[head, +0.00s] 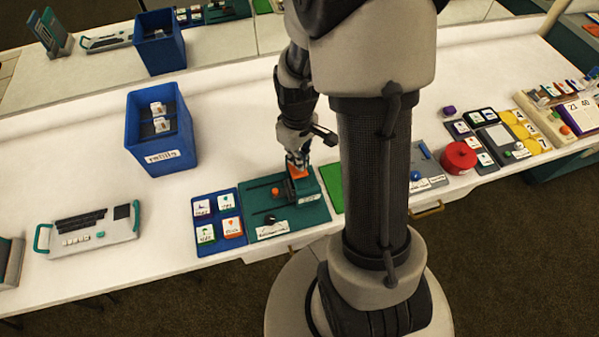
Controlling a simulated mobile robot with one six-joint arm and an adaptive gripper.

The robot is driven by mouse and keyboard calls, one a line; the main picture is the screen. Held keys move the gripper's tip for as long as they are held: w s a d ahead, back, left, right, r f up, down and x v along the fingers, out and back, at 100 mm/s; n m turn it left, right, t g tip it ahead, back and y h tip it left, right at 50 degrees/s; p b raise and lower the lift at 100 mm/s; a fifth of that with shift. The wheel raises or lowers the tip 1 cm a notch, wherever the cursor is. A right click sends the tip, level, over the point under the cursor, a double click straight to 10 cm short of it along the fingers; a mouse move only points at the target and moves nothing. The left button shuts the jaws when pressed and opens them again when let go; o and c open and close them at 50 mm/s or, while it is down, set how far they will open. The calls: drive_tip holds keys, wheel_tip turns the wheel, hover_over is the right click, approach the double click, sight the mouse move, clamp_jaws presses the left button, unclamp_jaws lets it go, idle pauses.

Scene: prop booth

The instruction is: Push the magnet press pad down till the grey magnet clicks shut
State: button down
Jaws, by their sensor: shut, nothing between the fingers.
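A dark teal board (312,213) near the table's front edge carries a raised teal and dark device (307,189). An orange pad (298,172) sits at the top of this device and looks like the press pad. My gripper (297,163) points down right above the orange pad, shut and empty. The fingertips look at or very near the pad; I cannot tell whether they touch. I cannot make out the grey magnet or whether it is shut.
A small orange knob (276,191) and a black knob (270,219) stand on the same board. A blue tray of picture tiles (207,247) lies left of it, a green mat (331,183) right. A blue refills bin (135,151) stands behind left.

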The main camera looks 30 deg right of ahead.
drive_tip(key=shift+f+b, duration=1.2)
drive_tip(key=shift+f, duration=0.4)
drive_tip(key=shift+r+p, duration=3.15)
drive_tip(key=shift+r, duration=0.7)
drive_tip(key=shift+a+r, duration=0.1)
drive_tip(key=shift+r, duration=0.05)
drive_tip(key=s+a+r+m+t, duration=0.1)
drive_tip(key=s+a+r, duration=0.2)
drive_tip(key=r, duration=0.4)
drive_tip(key=s+a+r+m+t, duration=0.1)
drive_tip(key=s+a+r+t, duration=0.1)
drive_tip(key=s+a+r, duration=0.2)
drive_tip(key=s+a+r+t, duration=0.1)
drive_tip(key=s+a+r, duration=0.2)
drive_tip(key=s+r, duration=0.3)
wheel_tip(320, 180, up, 5)
drive_tip(key=shift+s+a+f+m+t, duration=0.15)
drive_tip(key=shift+s+a+m+t, duration=0.15)
drive_tip(key=shift+m, duration=0.1)
